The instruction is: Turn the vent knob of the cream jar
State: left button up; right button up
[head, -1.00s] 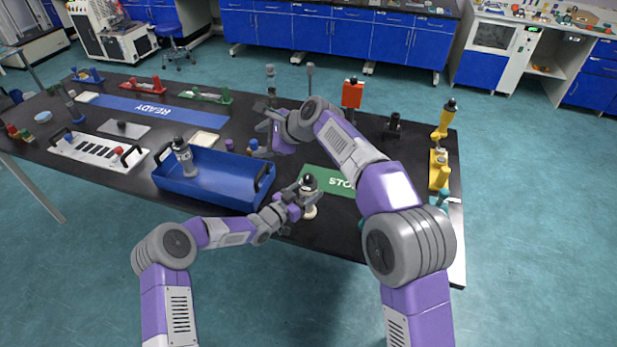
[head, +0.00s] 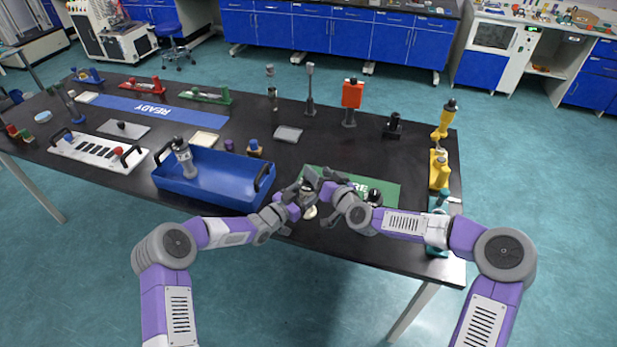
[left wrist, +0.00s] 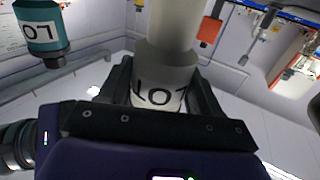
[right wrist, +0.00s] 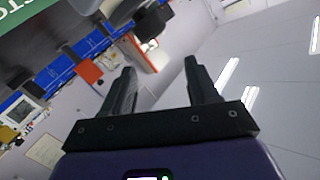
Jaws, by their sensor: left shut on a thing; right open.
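The cream jar (head: 310,212) is upright at the front edge of the table, by the green mat (head: 340,180). My left gripper (head: 303,200) is shut around it. In the left wrist view, the pale jar body (left wrist: 160,65) with a dark-lettered label stands between the fingers (left wrist: 155,95). My right gripper (head: 318,184) is close to the jar's top in the head view. Its two fingers are apart with nothing between them in the right wrist view (right wrist: 158,85). The jar's dark vent knob is mostly hidden by the grippers in the head view.
A blue tray (head: 215,203) holding a grey-topped jar (head: 183,158) stands left of the cream jar. A yellow device (head: 439,170) stands at the right edge. A red-topped post (head: 351,98) stands behind the mat. A teal labelled thing (left wrist: 42,30) shows in the left wrist view.

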jog(key=s+d+f+n+t, duration=0.2)
jog(key=s+f+n, duration=0.25)
jog(key=s, duration=0.35)
jog(key=x, duration=1.2)
jog(key=shift+r, duration=0.1)
jog(key=shift+s, duration=0.1)
jog(key=c, duration=0.9)
jog(key=shift+a+m+h, duration=0.15)
jog(key=shift+m+h, duration=0.1)
jog(key=shift+h, duration=0.25)
jog(key=shift+c, duration=0.2)
jog(key=m+t+h, duration=0.1)
jog(key=h, duration=0.1)
jog(key=shift+m+h, duration=0.3)
jog(key=shift+m, duration=0.1)
jog(key=shift+h, duration=0.3)
